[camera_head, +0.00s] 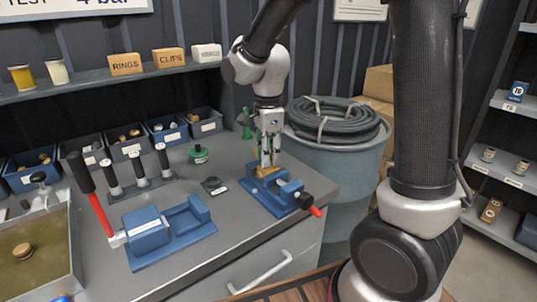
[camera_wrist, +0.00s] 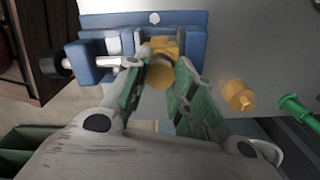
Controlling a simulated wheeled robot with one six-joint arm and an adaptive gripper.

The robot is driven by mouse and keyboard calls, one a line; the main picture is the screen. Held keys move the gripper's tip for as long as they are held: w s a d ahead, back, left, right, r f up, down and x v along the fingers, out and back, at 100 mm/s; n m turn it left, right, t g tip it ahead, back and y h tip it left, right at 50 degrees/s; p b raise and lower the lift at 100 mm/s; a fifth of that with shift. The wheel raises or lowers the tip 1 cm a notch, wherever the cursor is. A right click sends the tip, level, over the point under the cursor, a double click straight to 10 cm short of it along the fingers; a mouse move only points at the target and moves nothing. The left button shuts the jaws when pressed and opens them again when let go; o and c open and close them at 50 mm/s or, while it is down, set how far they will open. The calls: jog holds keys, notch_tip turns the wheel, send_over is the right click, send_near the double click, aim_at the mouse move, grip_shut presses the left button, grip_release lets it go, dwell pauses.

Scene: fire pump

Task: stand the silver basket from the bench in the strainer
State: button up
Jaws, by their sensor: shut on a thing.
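A brass fitting (camera_wrist: 165,47), likely the strainer, sits in the jaws of a blue vise (camera_wrist: 190,20) at the bench's front right corner; the vise also shows in the head view (camera_head: 284,196). My gripper (camera_head: 268,168) points down over the vise. In the wrist view its fingers (camera_wrist: 163,72) are shut on a round brass piece (camera_wrist: 160,76) right at the fitting. I cannot tell whether this piece is separate from it. I cannot make out the silver basket; the fingers may hide it.
A loose brass piece (camera_wrist: 238,95) lies beside the vise. Small bins (camera_head: 125,141) line the back. A barrel with coiled hose (camera_head: 335,120) stands right of the bench.

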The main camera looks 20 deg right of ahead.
jog(key=shift+f, duration=0.2)
jog(key=o, duration=0.9)
notch_tip(320, 180, up, 12)
jog(key=r, duration=0.1)
jog(key=s+d+n+t, duration=0.1)
jog(key=s+d+n, duration=0.4)
jog(key=s+n, duration=0.1)
jog(key=s+d+n+t, duration=0.2)
jog(key=s+d+n, duration=0.2)
jog(key=s+n, duration=0.2)
jog(key=s+d+n+t, duration=0.1)
jog(key=s+d+n, duration=0.4)
jog(key=s+n, duration=0.1)
jog(key=shift+s+d+f, duration=0.1)
jog(key=shift+s+d, duration=0.25)
jog(key=shift+s, duration=0.15)
